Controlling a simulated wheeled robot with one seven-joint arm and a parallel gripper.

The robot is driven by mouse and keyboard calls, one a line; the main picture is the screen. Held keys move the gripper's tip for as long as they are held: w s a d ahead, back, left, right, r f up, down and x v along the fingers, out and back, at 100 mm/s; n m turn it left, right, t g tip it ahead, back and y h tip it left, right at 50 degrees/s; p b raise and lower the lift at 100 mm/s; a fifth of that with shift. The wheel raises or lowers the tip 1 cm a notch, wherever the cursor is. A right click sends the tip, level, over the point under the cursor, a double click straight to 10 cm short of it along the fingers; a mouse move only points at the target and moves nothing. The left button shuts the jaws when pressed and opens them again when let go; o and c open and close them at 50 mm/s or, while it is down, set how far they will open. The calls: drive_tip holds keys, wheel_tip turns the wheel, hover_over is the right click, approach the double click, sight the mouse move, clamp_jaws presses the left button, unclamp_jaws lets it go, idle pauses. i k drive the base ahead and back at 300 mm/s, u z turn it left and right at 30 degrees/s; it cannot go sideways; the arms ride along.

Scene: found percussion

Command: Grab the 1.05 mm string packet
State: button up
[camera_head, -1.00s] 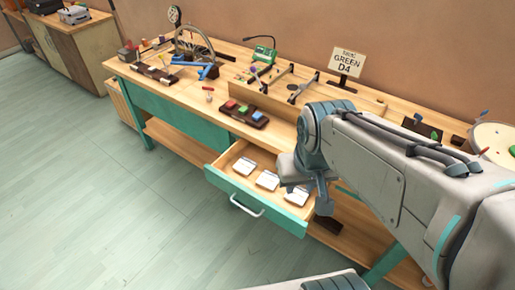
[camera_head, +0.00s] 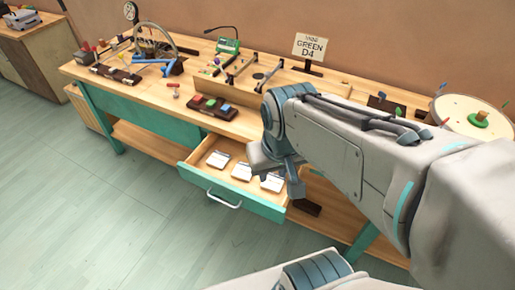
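Three white string packets lie in a row in the open drawer (camera_head: 232,196) under the bench: a left packet (camera_head: 217,159), a middle packet (camera_head: 242,171) and a right packet (camera_head: 271,182). Their labels are too small to read, so I cannot tell which is 1.05 mm. My gripper (camera_head: 293,190) is above the drawer's right end, close to the right packet and partly in front of it. Whether its fingers are open or shut does not show.
The workbench (camera_head: 150,98) carries a wheel (camera_head: 155,40), a dark block with coloured pieces (camera_head: 212,108), a sign reading GREEN D4 (camera_head: 310,46) and a round drum-like disc (camera_head: 470,116) at right. The drawer handle (camera_head: 224,199) juts out in front. The floor at left is clear.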

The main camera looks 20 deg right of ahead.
sight(275, 182)
drive_tip(key=u, duration=1.5)
drive_tip(key=i, duration=1.4)
drive_tip(key=z, duration=3.05)
